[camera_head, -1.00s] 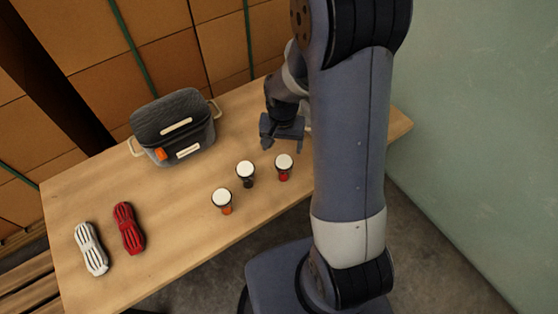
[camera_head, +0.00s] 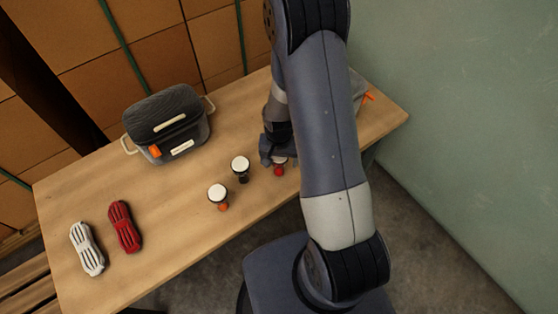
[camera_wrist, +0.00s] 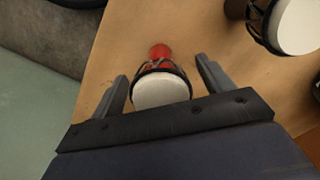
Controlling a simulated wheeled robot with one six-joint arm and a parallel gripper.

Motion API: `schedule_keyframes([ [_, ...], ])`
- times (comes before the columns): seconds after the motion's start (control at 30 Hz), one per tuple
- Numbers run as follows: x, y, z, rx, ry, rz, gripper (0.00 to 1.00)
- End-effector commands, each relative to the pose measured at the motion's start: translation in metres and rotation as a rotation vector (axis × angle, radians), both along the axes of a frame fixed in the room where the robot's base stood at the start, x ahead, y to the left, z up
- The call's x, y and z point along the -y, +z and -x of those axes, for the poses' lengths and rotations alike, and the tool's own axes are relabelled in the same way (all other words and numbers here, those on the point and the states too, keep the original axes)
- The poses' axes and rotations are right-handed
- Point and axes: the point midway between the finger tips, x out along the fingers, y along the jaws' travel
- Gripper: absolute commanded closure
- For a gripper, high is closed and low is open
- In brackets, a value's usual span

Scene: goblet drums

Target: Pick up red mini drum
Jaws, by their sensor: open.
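The red mini drum (camera_head: 279,169) stands on the wooden table, partly hidden by my gripper in the head view. In the wrist view the red mini drum (camera_wrist: 160,86) shows its white head, black rim and red base. It lies between the two open fingers of my gripper (camera_wrist: 162,84), with a gap on each side. In the head view my gripper (camera_head: 277,155) is low over the table at the drum. No contact with the drum is visible.
A black drum (camera_head: 241,168) and an orange drum (camera_head: 218,196) stand to the left; the black drum (camera_wrist: 285,22) also shows in the wrist view. A grey case (camera_head: 168,125), a red shaker (camera_head: 125,227) and a white shaker (camera_head: 87,248) are further left on the table (camera_head: 170,203).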

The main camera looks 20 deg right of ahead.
Motion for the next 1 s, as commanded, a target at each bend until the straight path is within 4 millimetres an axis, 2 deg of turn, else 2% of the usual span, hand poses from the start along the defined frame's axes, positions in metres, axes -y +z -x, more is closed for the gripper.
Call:
schedule_keyframes([
  [0.3, -0.0002, -0.0037, -0.0004, 0.002, 0.0, 0.001, 0.25],
  [0.87, -0.0001, -0.0035, -0.0004, 0.001, 0.0, 0.0, 0.71],
  [1.0, -0.0002, -0.0034, -0.0004, 0.001, 0.0, 0.0, 0.73],
])
